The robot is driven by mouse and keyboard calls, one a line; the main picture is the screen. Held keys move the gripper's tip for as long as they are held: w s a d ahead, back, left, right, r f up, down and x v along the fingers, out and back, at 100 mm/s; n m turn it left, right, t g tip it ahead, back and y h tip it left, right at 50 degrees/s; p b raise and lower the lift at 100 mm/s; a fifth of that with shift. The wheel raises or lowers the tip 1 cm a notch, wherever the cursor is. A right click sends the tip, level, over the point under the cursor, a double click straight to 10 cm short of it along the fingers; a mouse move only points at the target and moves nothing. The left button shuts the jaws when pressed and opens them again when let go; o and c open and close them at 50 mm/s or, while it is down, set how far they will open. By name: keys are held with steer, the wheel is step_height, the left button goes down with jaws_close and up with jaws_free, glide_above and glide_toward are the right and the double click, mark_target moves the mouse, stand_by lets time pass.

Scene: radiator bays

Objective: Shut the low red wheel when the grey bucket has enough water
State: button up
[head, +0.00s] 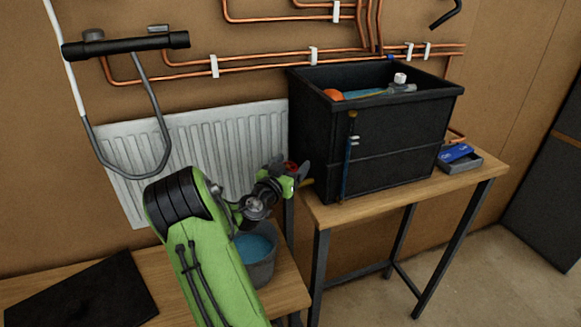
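The low red wheel (291,167) shows as a small dark red patch in front of the radiator's right end. My gripper (289,171) is at it, with dark fingers on both sides of the red. Whether the fingers press on the wheel is too small to tell. The grey bucket (262,273) stands on the low wooden bench below, partly hidden behind my green arm. Blue water (254,248) fills much of its visible opening; the exact level against the rim is unclear. I can make out no running stream.
A white radiator (218,143) hangs on the brown wall under copper pipes (270,58). A black crate with tools (400,145) stands on a higher table (400,195) at right. A dark flat panel (85,292) lies on the bench at left. Floor is clear at lower right.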

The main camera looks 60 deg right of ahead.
steer(key=shift+o, duration=1.1)
steer(key=shift+a+f, duration=0.1)
steer(key=shift+a, duration=0.2)
steer(key=a+b, duration=0.5)
steer(key=a, duration=1)
steer(key=shift+a, duration=0.1)
